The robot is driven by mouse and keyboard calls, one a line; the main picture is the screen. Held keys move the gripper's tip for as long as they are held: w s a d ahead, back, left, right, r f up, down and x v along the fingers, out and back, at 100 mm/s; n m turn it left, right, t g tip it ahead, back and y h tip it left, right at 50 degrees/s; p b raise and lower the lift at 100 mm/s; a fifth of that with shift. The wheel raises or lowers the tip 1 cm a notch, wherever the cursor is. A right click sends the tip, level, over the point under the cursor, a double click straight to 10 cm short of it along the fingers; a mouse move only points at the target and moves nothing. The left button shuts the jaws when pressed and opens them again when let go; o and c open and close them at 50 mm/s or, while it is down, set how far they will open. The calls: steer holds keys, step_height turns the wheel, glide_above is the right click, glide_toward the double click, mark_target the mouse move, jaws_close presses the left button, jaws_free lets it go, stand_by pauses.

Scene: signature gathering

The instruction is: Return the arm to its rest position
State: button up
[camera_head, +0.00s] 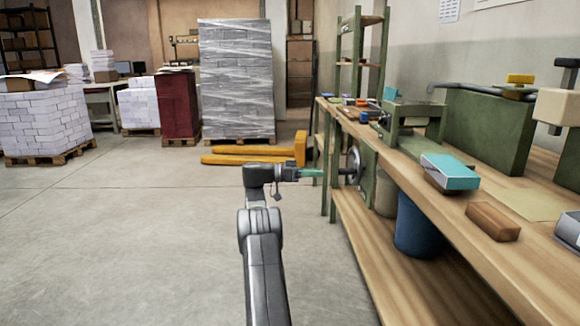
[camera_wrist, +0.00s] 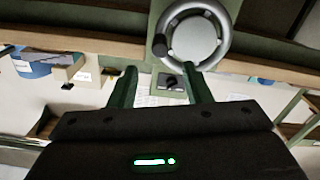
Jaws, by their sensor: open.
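My arm reaches forward from the bottom of the head view, with my gripper (camera_head: 312,173) extended to the right toward the workbench (camera_head: 420,185). In the wrist view my gripper (camera_wrist: 160,82) shows two green fingers spread apart with nothing between them. A round handwheel (camera_wrist: 195,38) with a dark knob lies just beyond the fingertips in that view. The handwheel (camera_head: 354,166) also shows at the bench's left side in the head view, a little right of the fingertips. The fingers look apart from it, though the exact gap is hard to tell.
A teal-topped box (camera_head: 452,171) and a brown block (camera_head: 492,221) lie on the bench. A blue bin (camera_head: 418,228) stands under it. A yellow pallet jack (camera_head: 250,156) and a wrapped pallet stack (camera_head: 236,80) stand behind. The floor (camera_head: 130,240) at left is clear.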

mark_target(343, 172)
steer(key=d+b, duration=0.1)
steer(key=d, duration=0.4)
steer(key=d+b, duration=0.1)
steer(key=d, duration=0.4)
steer(key=shift+w+d, duration=0.2)
steer(key=shift+d, duration=0.05)
